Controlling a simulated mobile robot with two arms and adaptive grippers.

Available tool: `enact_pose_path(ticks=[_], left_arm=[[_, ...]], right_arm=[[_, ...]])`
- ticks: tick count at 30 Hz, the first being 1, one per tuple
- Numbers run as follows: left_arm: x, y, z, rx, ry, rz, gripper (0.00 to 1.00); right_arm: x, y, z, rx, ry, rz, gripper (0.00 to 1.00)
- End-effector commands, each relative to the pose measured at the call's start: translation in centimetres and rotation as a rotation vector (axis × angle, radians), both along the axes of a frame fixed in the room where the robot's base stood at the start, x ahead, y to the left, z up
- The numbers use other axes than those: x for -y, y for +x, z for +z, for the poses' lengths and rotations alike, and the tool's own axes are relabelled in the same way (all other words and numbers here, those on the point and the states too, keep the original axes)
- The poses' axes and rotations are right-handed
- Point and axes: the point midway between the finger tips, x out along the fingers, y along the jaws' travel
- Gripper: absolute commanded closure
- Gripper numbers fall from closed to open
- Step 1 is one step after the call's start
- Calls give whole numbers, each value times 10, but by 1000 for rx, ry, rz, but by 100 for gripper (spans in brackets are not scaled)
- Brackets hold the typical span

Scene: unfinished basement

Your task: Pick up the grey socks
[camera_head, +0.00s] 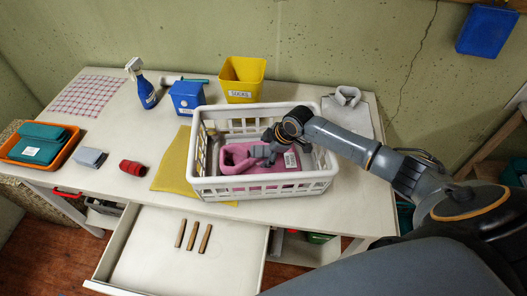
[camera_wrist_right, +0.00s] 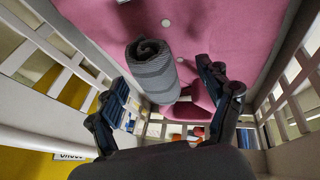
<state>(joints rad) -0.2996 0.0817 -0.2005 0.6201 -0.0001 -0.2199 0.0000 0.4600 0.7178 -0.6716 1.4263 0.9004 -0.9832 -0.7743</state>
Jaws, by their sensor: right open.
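The grey socks (camera_wrist_right: 152,70) are a striped roll on pink cloth (camera_wrist_right: 215,28) inside the white basket, seen in the right wrist view. My right gripper (camera_wrist_right: 166,92) is open, with its fingers on either side of the roll's near end and apart from it. In the head view, my right gripper (camera_head: 256,157) reaches down into the white basket (camera_head: 262,190) above the pink cloth (camera_head: 265,186); the roll is hard to tell apart from it there. My left gripper is not in view.
A yellow bin labelled socks (camera_head: 241,82) and a blue bin (camera_head: 187,97) stand behind the basket. A grey bundle (camera_head: 90,157), a red roll (camera_head: 132,167) and an orange tray (camera_head: 40,145) lie at left. An open drawer (camera_head: 170,265) juts out in front.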

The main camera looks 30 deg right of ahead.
Motion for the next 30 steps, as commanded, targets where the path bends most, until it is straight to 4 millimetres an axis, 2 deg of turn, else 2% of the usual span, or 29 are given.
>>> enact_pose_path(ticks=[1, 9, 17, 20, 30], left_arm=[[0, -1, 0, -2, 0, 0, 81], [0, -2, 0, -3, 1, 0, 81], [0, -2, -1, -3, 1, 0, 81], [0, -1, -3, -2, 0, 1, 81], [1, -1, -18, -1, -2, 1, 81]], right_arm=[[0, 0, 0, 0, 0, 0, 25], [0, 0, 0, 0, 0, 0, 79], [0, 0, 2, 1, 1, 0, 79], [1, 1, 10, 4, 0, 1, 79], [0, 1, 74, 5, 0, 1, 79]])
